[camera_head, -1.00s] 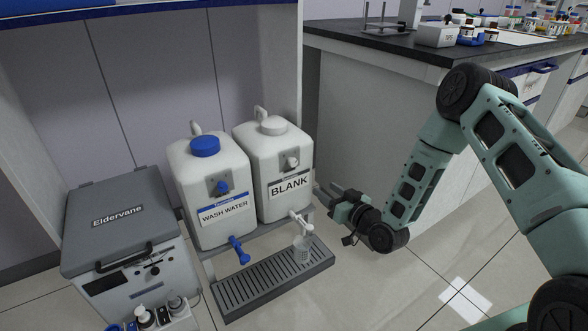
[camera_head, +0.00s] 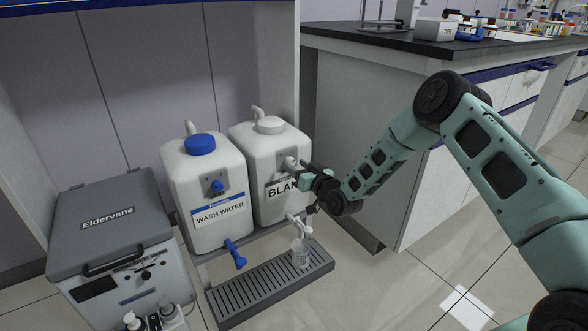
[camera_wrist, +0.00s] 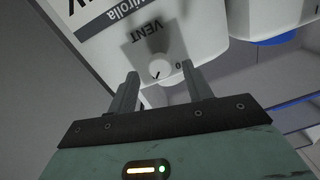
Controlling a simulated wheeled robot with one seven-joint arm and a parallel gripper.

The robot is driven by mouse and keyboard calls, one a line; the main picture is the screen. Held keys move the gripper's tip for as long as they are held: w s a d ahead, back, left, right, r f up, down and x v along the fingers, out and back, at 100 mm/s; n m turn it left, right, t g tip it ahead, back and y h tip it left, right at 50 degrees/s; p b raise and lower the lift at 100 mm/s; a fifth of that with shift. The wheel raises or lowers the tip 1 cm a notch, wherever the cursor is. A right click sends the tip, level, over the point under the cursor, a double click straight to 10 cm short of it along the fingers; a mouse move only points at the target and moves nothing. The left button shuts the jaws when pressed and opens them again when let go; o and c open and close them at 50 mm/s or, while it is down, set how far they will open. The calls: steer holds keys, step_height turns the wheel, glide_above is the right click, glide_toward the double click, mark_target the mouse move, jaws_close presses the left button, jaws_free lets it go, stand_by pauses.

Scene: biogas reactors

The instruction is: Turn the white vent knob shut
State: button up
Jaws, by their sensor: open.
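The white vent knob (camera_head: 290,162) is on the upper front of the white BLANK container (camera_head: 265,146). In the wrist view the knob (camera_wrist: 158,70) is round with a small dark mark, on a grey plate lettered VENT, with a "0" beside it. My gripper (camera_head: 298,168) is at the front of the BLANK container, partly covering its label. In the wrist view my gripper (camera_wrist: 160,82) is open, with one finger on each side of the knob and gaps between. Whether the fingertips reach past the knob's face cannot be told.
A WASH WATER container (camera_head: 205,195) with a blue cap and blue knob stands to the left. Below are a white tap (camera_head: 298,224), a clear cup (camera_head: 300,254) and a grey drip tray (camera_head: 262,287). A dark-topped bench (camera_head: 400,45) stands to the right.

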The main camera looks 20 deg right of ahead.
steer(key=shift+x, duration=1.1)
steer(key=shift+s, duration=0.1)
steer(key=c, duration=1)
steer(key=shift+o, duration=0.2)
